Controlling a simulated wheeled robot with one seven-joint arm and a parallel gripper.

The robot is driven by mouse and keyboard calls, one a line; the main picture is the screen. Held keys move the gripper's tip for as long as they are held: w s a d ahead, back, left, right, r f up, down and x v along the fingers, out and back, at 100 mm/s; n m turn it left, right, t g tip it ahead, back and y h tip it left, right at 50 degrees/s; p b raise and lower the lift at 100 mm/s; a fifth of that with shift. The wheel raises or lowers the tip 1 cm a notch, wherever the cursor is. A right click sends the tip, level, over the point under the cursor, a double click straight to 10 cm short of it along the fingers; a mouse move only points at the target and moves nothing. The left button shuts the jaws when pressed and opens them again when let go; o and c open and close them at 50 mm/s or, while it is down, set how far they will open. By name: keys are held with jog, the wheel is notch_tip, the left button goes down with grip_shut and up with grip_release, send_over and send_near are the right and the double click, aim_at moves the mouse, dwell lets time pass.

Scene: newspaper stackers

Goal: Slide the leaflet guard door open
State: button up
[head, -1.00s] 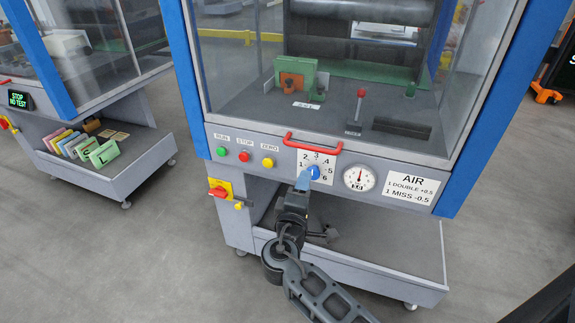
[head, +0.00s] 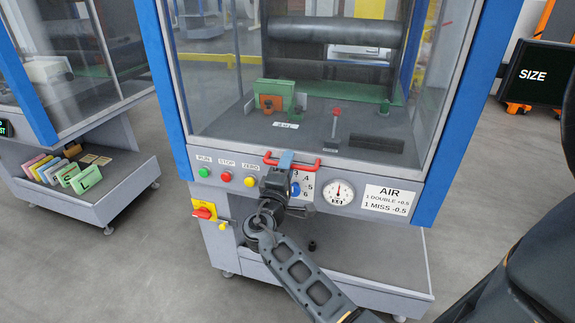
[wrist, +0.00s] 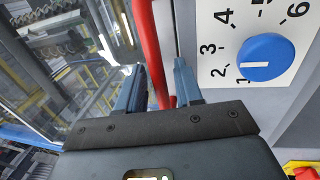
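The guard door (head: 225,95) is a clear panel on the front of the blue-framed machine, and it looks closed. Its red bar handle (head: 305,164) runs along the lower edge, above the control panel. My gripper (head: 286,158) is at the middle of this handle. In the wrist view the red handle (wrist: 143,30) passes between my two blue-grey fingers (wrist: 160,72). The fingers look apart, with a small gap beside the bar, so my gripper looks open around it. My gripper and wrist hide part of the handle and dial.
Below the handle, the blue dial (wrist: 267,57) on a numbered plate is close to my right finger. A round gauge (head: 340,193) and coloured buttons (head: 225,176) line the panel. A dark SIZE screen (head: 533,75) stands at the right. An open shelf (head: 370,285) lies under the panel.

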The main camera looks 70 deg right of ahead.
jog(key=shift+c, duration=0.4)
grip_shut()
